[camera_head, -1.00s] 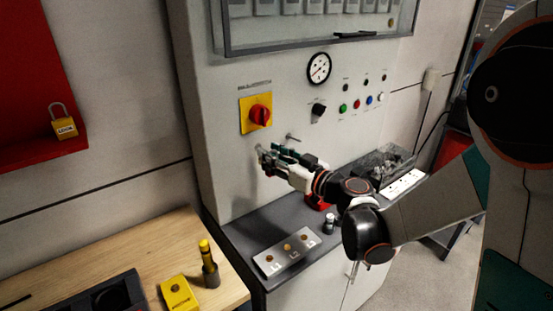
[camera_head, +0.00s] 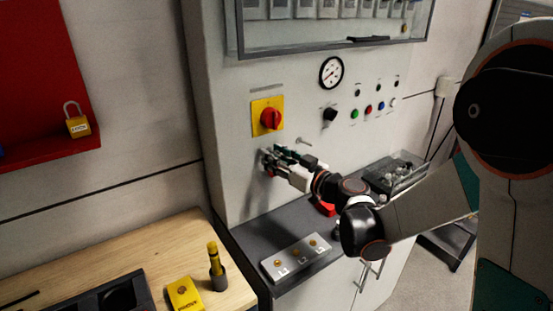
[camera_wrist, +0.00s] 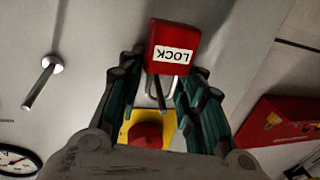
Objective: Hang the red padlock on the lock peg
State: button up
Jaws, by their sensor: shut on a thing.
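The red padlock (camera_wrist: 174,45) with a white LOCK label is between the fingertips of my gripper (camera_wrist: 160,78) in the wrist view, which sees the scene upside down. Its metal shackle shows between the fingers. My gripper is shut on it. In the head view my gripper (camera_head: 269,160) is close to the grey panel, below the yellow and red switch; the padlock is mostly hidden there. The lock peg (camera_head: 303,140) sticks out of the panel, up and right of the fingertips. In the wrist view the bare peg (camera_wrist: 42,82) is at the left, apart from the padlock.
The rotary switch (camera_head: 267,118) sits above my gripper, with a gauge (camera_head: 331,73) and coloured buttons to the right. A counter (camera_head: 255,239) runs below. A yellow padlock (camera_head: 78,125) is on the red board at the left. A wooden table (camera_head: 130,256) stands in front.

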dwell(0.4)
jog(key=o, duration=1.2)
jog(key=s+d+f+m+g+h, duration=0.1)
jog(key=s+d+h, duration=0.3)
jog(key=s, duration=0.6)
jog(key=s+d+f+m+g+h, duration=0.1)
jog(key=s+d+m+g+h, duration=0.2)
jog(key=s+d, duration=0.6)
jog(key=s+d+f+m+g+h, duration=0.1)
jog(key=s+d+m+h, duration=0.3)
jog(key=s, duration=0.9)
jog(key=shift+s+d+f+g+h, duration=0.2)
jog(key=shift+d+f+g+h, duration=0.45)
jog(key=shift+d, duration=1.05)
jog(key=shift+r+t, duration=0.15)
jog(key=shift+t, duration=0.1)
